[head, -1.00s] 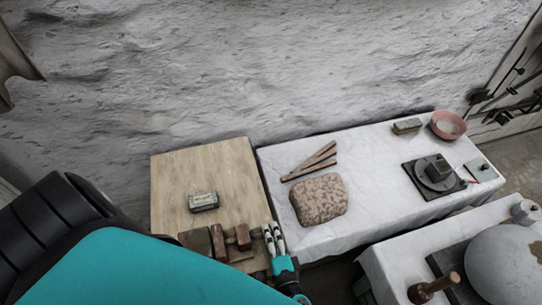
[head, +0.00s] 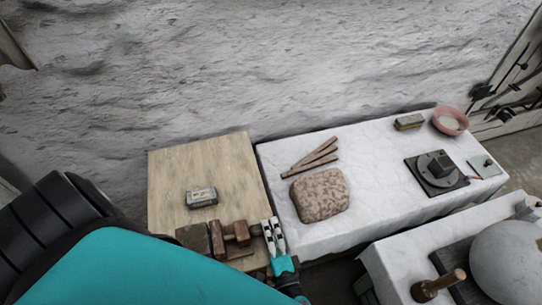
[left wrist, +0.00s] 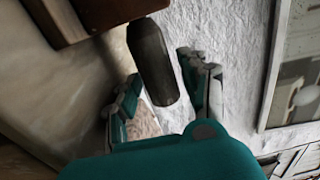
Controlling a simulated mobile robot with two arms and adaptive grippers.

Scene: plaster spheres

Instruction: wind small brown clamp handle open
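A brown clamp (head: 241,233) sits at the front edge of the wooden table, among other brown pieces. A dark, rounded handle (left wrist: 153,62) shows large in the left wrist view, beside a reddish-brown block (left wrist: 85,15). My left gripper (head: 272,224) is just right of the clamp in the head view. In the left wrist view my left gripper (left wrist: 165,92) is open, with one finger on each side of the handle's end. Gaps show between the fingers and the handle, and I see no firm contact. My right gripper is not in view.
A small tin-like block (head: 201,197) lies on the wooden table (head: 170,170). The white table (head: 385,150) to the right bears a speckled stone (head: 320,195), wooden sticks (head: 316,157), a dark turntable (head: 437,172) and a pink bowl (head: 451,121). A large sphere (head: 508,262) stands front right.

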